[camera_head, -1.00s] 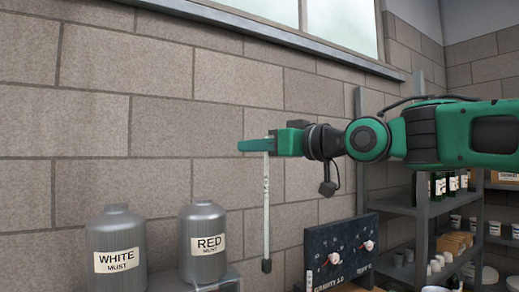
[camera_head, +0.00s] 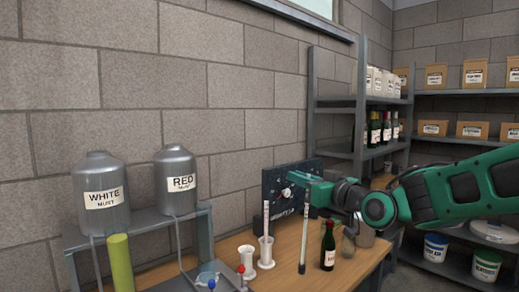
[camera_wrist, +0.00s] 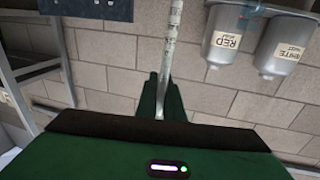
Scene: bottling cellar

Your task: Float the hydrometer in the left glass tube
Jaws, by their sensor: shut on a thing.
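My gripper (camera_head: 310,183) is shut on the hydrometer (camera_head: 304,242), a slim pale rod with a dark lower end. It hangs upright in front of the board, over the right part of the wooden bench. In the wrist view the hydrometer (camera_wrist: 172,40) runs up from between my dark green fingers (camera_wrist: 160,100). The left glass tube (camera_head: 120,262) is a tall cylinder of yellow-green liquid at lower left, below the WHITE MUST can, well apart from the hydrometer. Its foot is cut off by the frame.
The WHITE (camera_head: 103,220) and RED (camera_head: 177,203) must cans stand on a grey rack. Two white holders stand on the bench, one empty (camera_head: 245,259), one (camera_head: 266,256) with a pale rod. A bottle (camera_head: 328,246) stands right of the hydrometer. Red (camera_head: 240,269) and blue (camera_head: 211,284) knobs are at the bottom.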

